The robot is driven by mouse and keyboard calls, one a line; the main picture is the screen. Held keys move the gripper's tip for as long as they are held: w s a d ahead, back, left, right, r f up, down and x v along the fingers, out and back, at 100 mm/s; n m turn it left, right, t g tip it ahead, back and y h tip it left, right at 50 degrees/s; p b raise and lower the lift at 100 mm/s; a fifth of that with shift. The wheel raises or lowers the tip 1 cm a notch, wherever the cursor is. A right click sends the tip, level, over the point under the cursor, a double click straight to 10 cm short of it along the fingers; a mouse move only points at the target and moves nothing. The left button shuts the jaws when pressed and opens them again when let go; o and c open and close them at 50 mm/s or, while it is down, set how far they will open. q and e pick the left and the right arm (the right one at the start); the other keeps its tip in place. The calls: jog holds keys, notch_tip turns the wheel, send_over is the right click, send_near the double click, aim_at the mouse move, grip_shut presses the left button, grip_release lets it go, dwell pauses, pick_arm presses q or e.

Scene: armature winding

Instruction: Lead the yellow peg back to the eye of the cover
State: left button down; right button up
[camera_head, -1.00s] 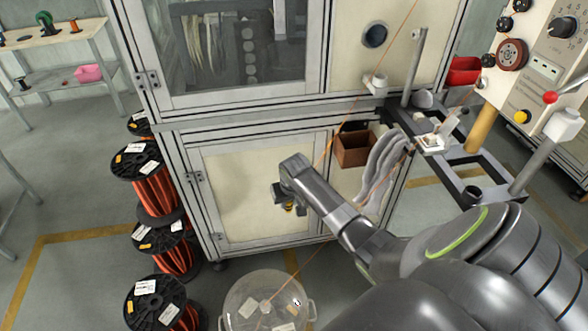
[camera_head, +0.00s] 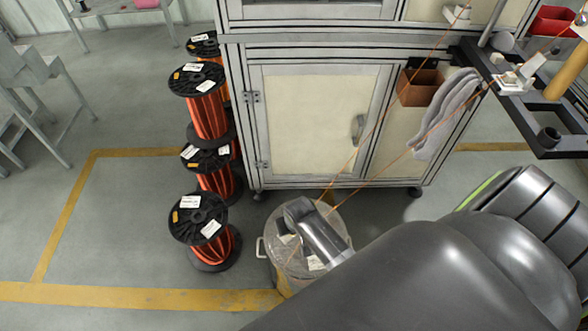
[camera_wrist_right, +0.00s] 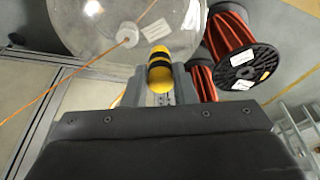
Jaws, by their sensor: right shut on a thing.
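The yellow peg (camera_wrist_right: 158,63), with black bands, is in the right wrist view between the fingers of my right gripper (camera_wrist_right: 160,86), which is shut on it. Behind it is the clear domed cover (camera_wrist_right: 85,18) with a pale eye (camera_wrist_right: 127,35) near its middle. An orange wire (camera_wrist_right: 60,82) runs to the eye. The peg appears just below and right of the eye; their gap in depth is unclear. In the head view my right wrist hangs over the cover (camera_head: 283,262), hiding the peg and the eye. My left gripper is out of view.
Spools of orange wire (camera_head: 215,240) stand in stacks left of the cover. A cabinet (camera_head: 320,120) stands behind it. Orange wires (camera_head: 415,142) slope from the cover up right toward a dark frame (camera_head: 545,130).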

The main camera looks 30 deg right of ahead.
jog(key=shift+w+d+f+b, duration=0.25)
jog(key=shift+d+f+b, duration=0.8)
jog(key=shift+b, duration=0.3)
jog(key=shift+w+d+f+b, duration=0.3)
jog(key=shift+d+f+b, duration=0.6)
jog(key=shift+d+b, duration=0.4)
jog(key=shift+w+d+f+b, duration=0.25)
jog(key=shift+d+f+b, duration=0.7)
jog(key=shift+b, duration=0.5)
jog(key=shift+s+d, duration=0.1)
